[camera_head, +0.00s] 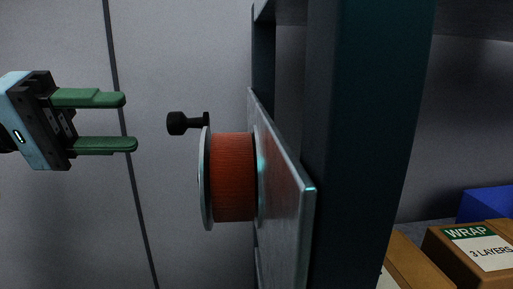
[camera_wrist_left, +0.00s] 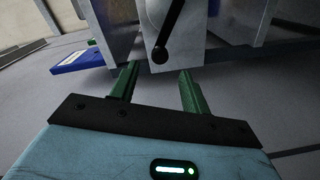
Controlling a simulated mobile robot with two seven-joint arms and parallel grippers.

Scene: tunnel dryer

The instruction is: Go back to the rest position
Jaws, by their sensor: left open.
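My left gripper (camera_head: 130,121) comes in from the left in the head view. Its two green fingers are apart, with nothing between them. It is left of an orange-red spool (camera_head: 232,177) with a pale rim, mounted on a grey panel (camera_head: 299,205), with a clear gap between. In the left wrist view the open fingers (camera_wrist_left: 158,88) point toward a grey metal box (camera_wrist_left: 147,17) with a black crank-like handle (camera_wrist_left: 166,34). The fingertips appear near its lower edge; contact cannot be told. My right gripper is not in view.
A black knob (camera_head: 186,123) sticks out left above the spool. A dark upright post (camera_head: 366,130) stands right of the panel. Cardboard boxes (camera_head: 463,262) and a blue box (camera_head: 486,203) are at lower right. A blue flat object (camera_wrist_left: 78,61) lies left in the wrist view.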

